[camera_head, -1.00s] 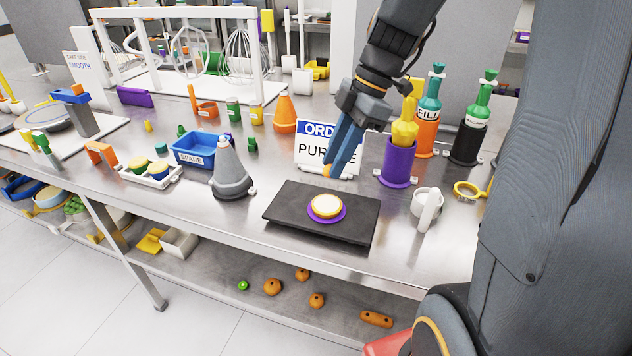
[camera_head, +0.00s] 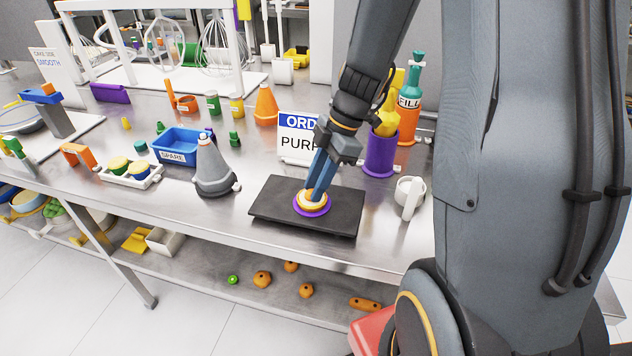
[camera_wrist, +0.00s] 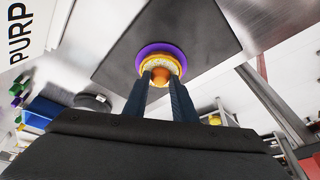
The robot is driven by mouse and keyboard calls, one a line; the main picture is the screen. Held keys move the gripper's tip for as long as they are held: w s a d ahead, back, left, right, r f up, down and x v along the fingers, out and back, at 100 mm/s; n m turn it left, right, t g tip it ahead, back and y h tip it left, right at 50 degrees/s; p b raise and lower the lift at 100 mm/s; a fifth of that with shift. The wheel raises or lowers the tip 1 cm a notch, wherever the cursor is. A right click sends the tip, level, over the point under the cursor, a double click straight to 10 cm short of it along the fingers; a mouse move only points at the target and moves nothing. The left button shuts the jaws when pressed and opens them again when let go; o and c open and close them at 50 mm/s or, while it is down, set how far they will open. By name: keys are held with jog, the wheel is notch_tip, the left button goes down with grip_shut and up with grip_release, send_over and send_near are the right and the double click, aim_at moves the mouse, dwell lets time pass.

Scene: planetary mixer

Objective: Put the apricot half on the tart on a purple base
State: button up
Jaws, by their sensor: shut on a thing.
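The tart (camera_head: 311,202) sits on a purple base (camera_head: 325,211) on the dark tray (camera_head: 345,219). It also shows in the wrist view, with its pale top and golden rim (camera_wrist: 154,53) on the purple disc (camera_wrist: 144,50). My gripper (camera_head: 314,194) points down at the tart. Its blue fingers are shut on the orange apricot half (camera_wrist: 161,77). In the wrist view the apricot half is between the fingertips, over the near part of the tart; I cannot tell whether it touches the tart.
An order sign (camera_head: 296,135) stands behind the tray. A purple holder (camera_head: 381,156) is right of it, with a white cup (camera_head: 408,192) nearer. A grey cone (camera_head: 213,168) stands left of the tray. The metal tabletop in front of the tray is clear.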

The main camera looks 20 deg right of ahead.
jog(key=shift+f, duration=0.2)
jog(key=o, duration=1)
jog(key=shift+r, duration=0.1)
jog(key=shift+r, duration=0.1)
jog(key=b+v, duration=0.3)
jog(key=v, duration=0.9)
jog(key=s+a+f+m+h, duration=0.1)
jog(key=s+f+m, duration=0.1)
jog(key=m, duration=0.3)
jog(key=s+a+f+m+h, duration=0.1)
jog(key=s+a+f+m, duration=0.1)
jog(key=s+f+m, duration=0.1)
jog(key=s+a+f+m+h, duration=0.2)
jog(key=s+f+m, duration=0.1)
jog(key=m, duration=0.4)
jog(key=shift+s+f+m, duration=0.2)
jog(key=shift+f+m, duration=0.1)
jog(key=shift+f, duration=0.6)
jog(key=shift+s+a+f+m+t, duration=0.2)
jog(key=shift+s+f+m, duration=0.1)
jog(key=shift+m, duration=0.3)
jog(key=shift+s+a+f+m+t, duration=0.1)
jog(key=shift+s+f+m+t, duration=0.15)
jog(key=shift+m, duration=0.35)
